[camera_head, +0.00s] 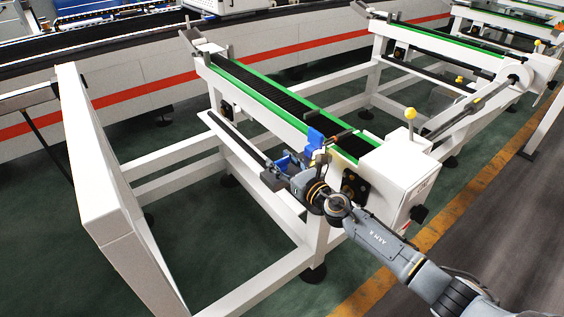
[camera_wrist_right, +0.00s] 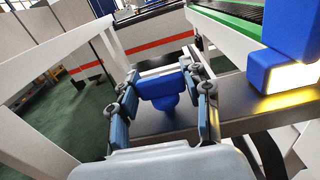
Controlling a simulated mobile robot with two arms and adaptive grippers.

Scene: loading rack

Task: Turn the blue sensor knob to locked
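A small blue knob (camera_wrist_right: 160,86) shows in the right wrist view, between the two fingers of my right gripper (camera_wrist_right: 161,78). Its wide upper part nearly fills the gap, with a narrower rounded part below. The finger pads lie close against both of its sides; whether they press on it is unclear. In the head view my right gripper (camera_head: 283,165) reaches from the lower right to the side of the near conveyor, and the knob is hard to tell from the blue gripper parts. My left gripper is out of view.
A taller blue block (camera_wrist_right: 290,45) with a lit yellow underside stands right of the knob; it also shows in the head view (camera_head: 314,138). The green-edged conveyor (camera_head: 285,108) and its white end box (camera_head: 400,165) are close to my arm. White frame bars surround the open floor.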

